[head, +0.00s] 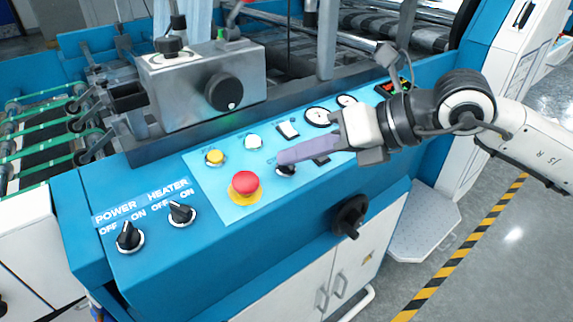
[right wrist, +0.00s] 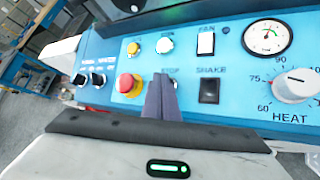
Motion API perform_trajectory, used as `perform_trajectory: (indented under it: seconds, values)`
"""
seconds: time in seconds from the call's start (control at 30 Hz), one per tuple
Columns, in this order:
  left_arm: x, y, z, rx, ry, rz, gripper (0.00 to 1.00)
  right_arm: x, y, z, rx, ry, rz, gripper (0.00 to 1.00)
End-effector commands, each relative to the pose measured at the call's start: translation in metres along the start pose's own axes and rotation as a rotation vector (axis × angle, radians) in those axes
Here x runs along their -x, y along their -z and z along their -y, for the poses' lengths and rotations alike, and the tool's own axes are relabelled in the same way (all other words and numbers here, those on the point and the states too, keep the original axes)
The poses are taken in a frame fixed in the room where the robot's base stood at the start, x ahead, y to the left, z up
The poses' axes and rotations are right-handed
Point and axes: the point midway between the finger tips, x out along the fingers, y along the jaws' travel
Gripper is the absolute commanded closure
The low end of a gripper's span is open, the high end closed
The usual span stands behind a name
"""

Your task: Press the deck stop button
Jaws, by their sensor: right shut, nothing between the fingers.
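The blue control panel (head: 215,190) fills the middle of the head view. A small dark round button (head: 286,172) sits on it, right of the red mushroom button (head: 245,184), partly covered by my right gripper (head: 283,158). In the right wrist view, a label ending like "STOP" shows just above the shut fingertips (right wrist: 161,80), and the button under it is hidden behind them. My right gripper is shut and empty, its tips over or close to this button. Whether they touch it I cannot tell. My left gripper is not in view.
A yellow button (head: 215,157), a white button (head: 253,142) and a white fan switch (right wrist: 206,43) lie above. A black shake switch (right wrist: 209,90) and the heat knob (right wrist: 295,84) are to the right. Power (head: 129,236) and heater (head: 181,213) knobs are at left.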

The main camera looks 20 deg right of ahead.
Motion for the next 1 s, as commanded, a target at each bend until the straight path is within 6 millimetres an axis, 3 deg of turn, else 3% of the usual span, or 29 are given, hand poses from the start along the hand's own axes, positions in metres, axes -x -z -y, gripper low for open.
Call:
perform_trajectory:
  seconds: [0.57,1.0]
  values:
    - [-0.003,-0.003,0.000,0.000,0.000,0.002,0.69,-0.002,0.002,0.001,-0.001,0.000,-0.002,1.00]
    - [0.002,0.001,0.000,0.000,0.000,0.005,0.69,0.010,-0.007,-0.007,0.000,0.000,-0.001,1.00]
